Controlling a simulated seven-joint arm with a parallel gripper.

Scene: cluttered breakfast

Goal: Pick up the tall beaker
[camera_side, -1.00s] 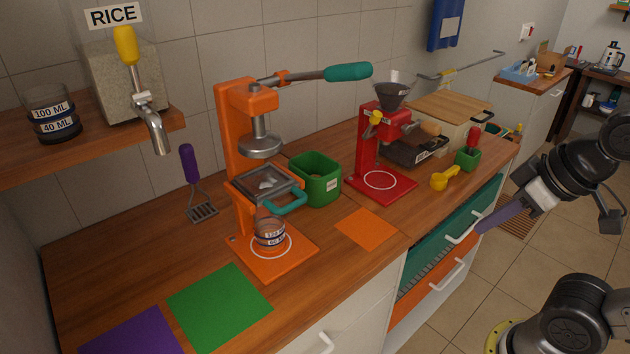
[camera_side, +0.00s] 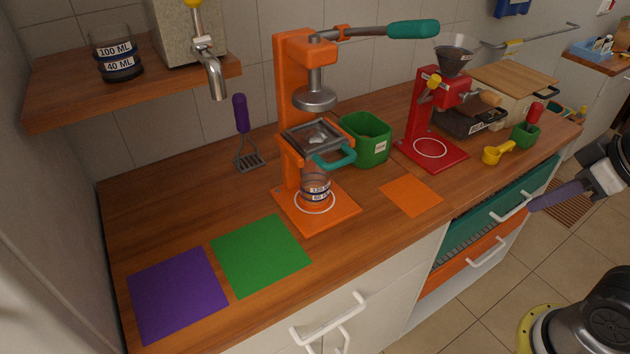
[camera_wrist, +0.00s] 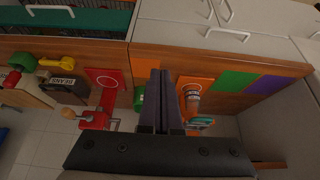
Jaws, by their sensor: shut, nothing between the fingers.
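A clear beaker (camera_side: 118,62) with dark bands marked 100 ML and 40 ML stands upright on the wooden shelf at upper left in the side view. A second, clear beaker (camera_side: 315,188) with printed labels stands on the base of the orange press; it also shows in the wrist view (camera_wrist: 191,93). I cannot tell for sure which one is the tall beaker. My gripper (camera_side: 533,206) is at the right edge, in front of the drawers and far from both beakers. In the wrist view its dark fingers (camera_wrist: 160,74) are together and empty.
The orange press (camera_side: 291,110) has a long lever sticking out right. A green container (camera_side: 372,146), a red machine (camera_side: 420,105) and a yellow scoop (camera_side: 497,153) stand rightward. Green (camera_side: 262,255) and purple (camera_side: 178,294) mats lie on clear counter at front left.

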